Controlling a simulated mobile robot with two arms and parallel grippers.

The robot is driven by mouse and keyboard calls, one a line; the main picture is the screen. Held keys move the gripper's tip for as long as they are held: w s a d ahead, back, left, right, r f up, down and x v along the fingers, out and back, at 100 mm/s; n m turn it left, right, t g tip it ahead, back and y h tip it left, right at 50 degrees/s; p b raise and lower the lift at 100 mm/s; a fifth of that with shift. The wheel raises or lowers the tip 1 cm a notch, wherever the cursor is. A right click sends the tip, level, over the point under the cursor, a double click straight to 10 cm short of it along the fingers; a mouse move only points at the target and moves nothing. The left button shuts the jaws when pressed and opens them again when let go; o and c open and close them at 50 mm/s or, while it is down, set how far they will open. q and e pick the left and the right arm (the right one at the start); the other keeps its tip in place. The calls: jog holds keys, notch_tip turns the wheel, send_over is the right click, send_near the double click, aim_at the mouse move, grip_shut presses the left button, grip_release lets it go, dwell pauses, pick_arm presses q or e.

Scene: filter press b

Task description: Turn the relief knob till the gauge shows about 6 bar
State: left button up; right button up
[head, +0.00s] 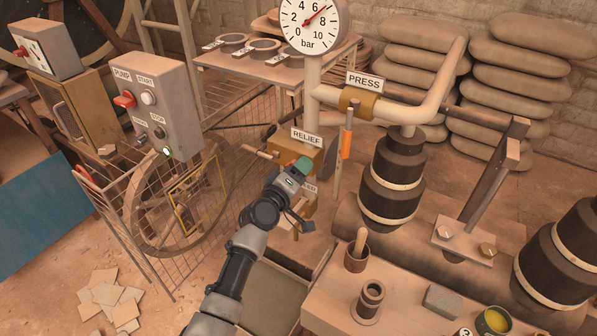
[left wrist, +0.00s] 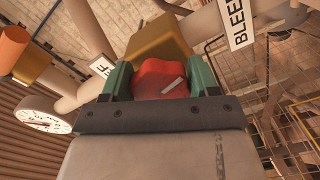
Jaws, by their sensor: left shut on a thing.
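The pressure gauge (head: 314,38) stands at the top of the head view. Its red needle points up and right, with its tip between the 6 and the 8, nearer the 6. The RELIEF label (head: 306,138) is on a brass valve block (head: 283,153) below it. My left gripper (head: 301,166) is at the front of this block. In the left wrist view its green fingers are closed on the sides of the red relief knob (left wrist: 160,78), whose pale pointer mark is tilted. In the head view the gripper mostly hides the knob. My right gripper is not in view.
A bench (head: 325,296) with a cup and small pots is at front right. A BLEED label (left wrist: 238,22) is near the knob.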

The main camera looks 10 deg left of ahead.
pick_arm(q)
jog(key=o, duration=0.9)
jog(key=shift+s+a, duration=0.1)
jog(key=shift+s, duration=0.05)
jog(key=p+v, duration=0.1)
jog(key=v, duration=0.9)
jog(key=shift+s, duration=0.2)
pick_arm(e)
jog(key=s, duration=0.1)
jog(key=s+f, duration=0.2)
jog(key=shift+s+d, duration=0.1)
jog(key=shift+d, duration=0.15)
